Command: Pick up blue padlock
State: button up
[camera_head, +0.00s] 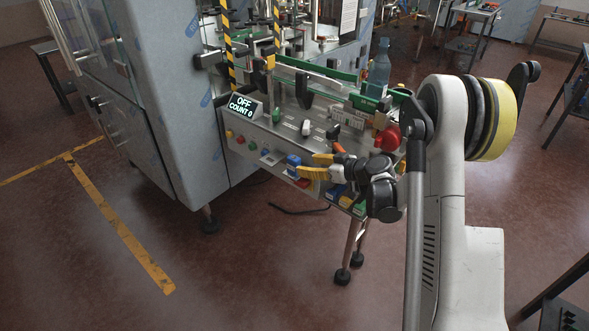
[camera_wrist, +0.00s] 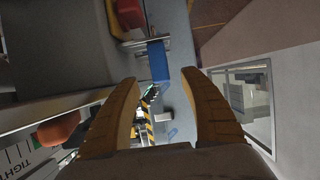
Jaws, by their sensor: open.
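The blue padlock (camera_head: 293,160) hangs at the front of the machine's grey control panel, just left of my fingertips. In the wrist view the blue padlock (camera_wrist: 158,60) lies ahead of the fingertips, with its blue body roughly in line with the gap and a metal shackle or bar above it. My gripper (camera_head: 307,164) has yellow fingers and is open. In the wrist view my gripper (camera_wrist: 160,78) shows its two fingers spread with nothing held between them. I cannot tell whether a finger touches the padlock.
The panel has colored buttons, a red knob (camera_head: 388,138) and a counter display (camera_head: 244,106). A clear blue bottle (camera_head: 378,69) stands on the conveyor. Blue and yellow items (camera_head: 345,198) sit below my wrist. A red part (camera_wrist: 130,12) is near the padlock. Floor left is clear.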

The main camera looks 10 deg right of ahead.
aim_at(299, 164)
jog(key=b+x, duration=0.2)
jog(key=x, duration=0.5)
jog(key=shift+w+a+f+b, duration=0.1)
jog(key=shift+f+b, duration=0.1)
jog(key=shift+b, duration=0.15)
jog(key=shift+r, duration=0.1)
grip_shut()
